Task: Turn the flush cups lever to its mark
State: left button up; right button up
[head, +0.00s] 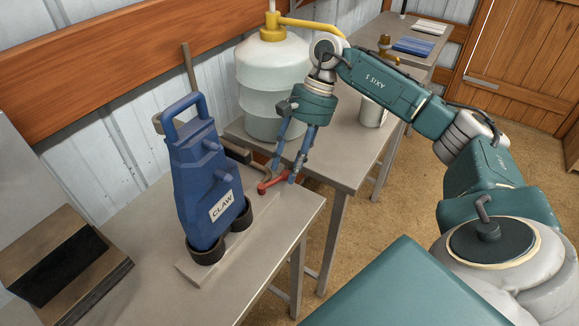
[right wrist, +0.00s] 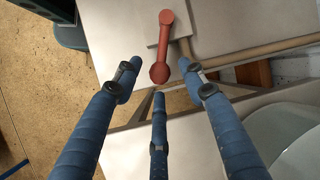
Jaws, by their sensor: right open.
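The red flush cups lever (head: 268,185) sits at the right end of the metal base plate, beside the blue claw unit (head: 203,180). In the right wrist view the lever (right wrist: 166,48) runs up and down the picture, with its round knob at the lower end. My right gripper (head: 288,172) is open and empty, with its blue fingers pointing down close to the lever. In the wrist view its fingertips (right wrist: 160,86) spread around and below the knob; contact cannot be told. I cannot make out the lever's mark. My left gripper is out of view.
The claw unit stands in dark cups (head: 206,252) on a metal table (head: 150,225). A brown block (head: 62,262) is at the left. A large pale tank (head: 270,90) stands behind on a second table (head: 340,160). A metal can (head: 374,110) is near my arm.

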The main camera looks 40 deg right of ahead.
jog(key=v, duration=1.1)
jog(key=shift+s, duration=0.1)
